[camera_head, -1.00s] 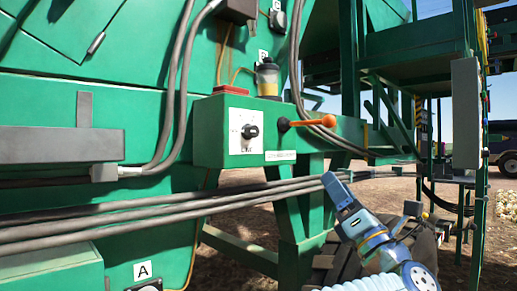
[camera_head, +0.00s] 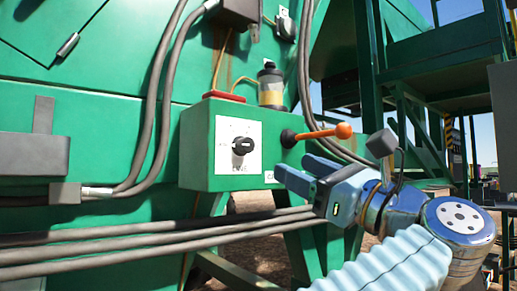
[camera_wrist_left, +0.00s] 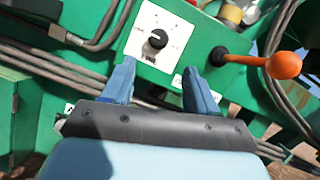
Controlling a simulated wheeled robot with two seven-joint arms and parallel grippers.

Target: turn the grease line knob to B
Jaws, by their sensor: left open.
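The black knob (camera_head: 243,146) sits on a white dial plate (camera_head: 225,162) on the front of a green box. Its plate markings are too small to read, so I cannot tell its setting. My left gripper (camera_head: 294,170) is open and empty, to the right of the knob and a little lower, apart from it. In the left wrist view, the knob (camera_wrist_left: 157,40) shows ahead, beyond the gap between the two blue fingertips (camera_wrist_left: 156,72). My right gripper is not in view.
A lever with an orange ball end (camera_head: 342,131) sticks out right of the plate, just above my left gripper. A grease reservoir (camera_head: 271,86) stands on top of the green box (camera_head: 196,150). Grey pipes (camera_head: 130,238) run below, and cables hang at left.

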